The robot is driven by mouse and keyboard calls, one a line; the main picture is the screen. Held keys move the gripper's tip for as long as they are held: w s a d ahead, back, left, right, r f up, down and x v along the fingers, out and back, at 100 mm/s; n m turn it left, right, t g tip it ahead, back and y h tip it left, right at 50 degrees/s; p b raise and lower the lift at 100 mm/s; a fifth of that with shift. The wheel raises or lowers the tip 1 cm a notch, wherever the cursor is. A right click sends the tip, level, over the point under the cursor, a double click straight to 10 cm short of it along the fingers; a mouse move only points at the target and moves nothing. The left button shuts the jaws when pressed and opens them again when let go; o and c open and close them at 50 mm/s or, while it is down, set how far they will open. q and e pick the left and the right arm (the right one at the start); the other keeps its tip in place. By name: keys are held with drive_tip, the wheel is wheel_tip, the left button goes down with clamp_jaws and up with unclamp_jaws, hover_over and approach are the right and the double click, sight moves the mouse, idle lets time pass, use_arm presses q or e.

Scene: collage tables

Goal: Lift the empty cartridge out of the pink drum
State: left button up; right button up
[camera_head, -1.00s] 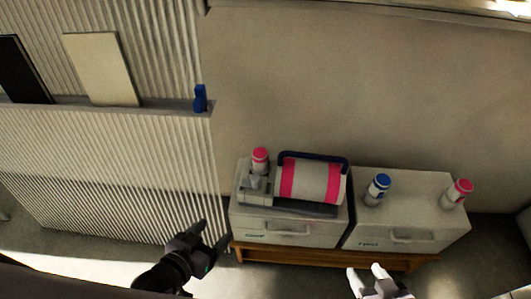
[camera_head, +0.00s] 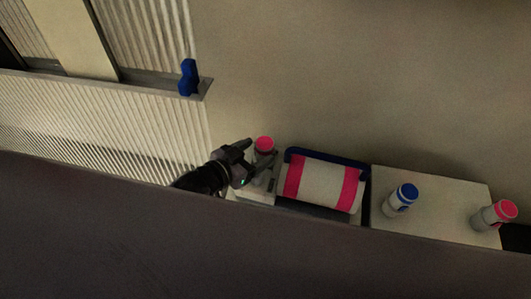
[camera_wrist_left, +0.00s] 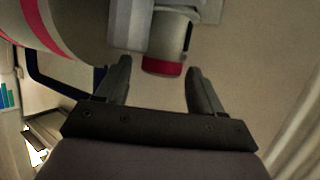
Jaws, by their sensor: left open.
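The pink drum (camera_head: 325,184) is a white cylinder with pink bands and a dark blue frame, on the left cabinet in the head view. A white cartridge with a pink cap (camera_head: 264,144) stands upright in the grey holder at the drum's left side. Its cap also shows in the left wrist view (camera_wrist_left: 162,67). My left gripper (camera_head: 258,153) is open at this cartridge, with the cap appearing between its fingers in the wrist view. I cannot tell whether the fingers touch it. The cartridge's lower part is hidden. My right gripper is out of view.
A blue-capped bottle (camera_head: 401,199) and a pink-capped bottle (camera_head: 494,214) stand on the right cabinet (camera_head: 440,190). A blue object (camera_head: 188,78) sits on the wall ledge at left. A large dark shape covers the lower part of the head view. The wall behind is bare.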

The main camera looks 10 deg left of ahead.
sight(265, 145)
use_arm(q)
drive_tip(key=shift+b+x, duration=0.45)
drive_tip(key=shift+x, duration=2.05)
drive_tip(key=shift+w+a, duration=0.1)
drive_tip(key=shift+a, duration=0.05)
drive_tip(key=c, duration=0.8)
drive_tip(key=shift+r, duration=0.1)
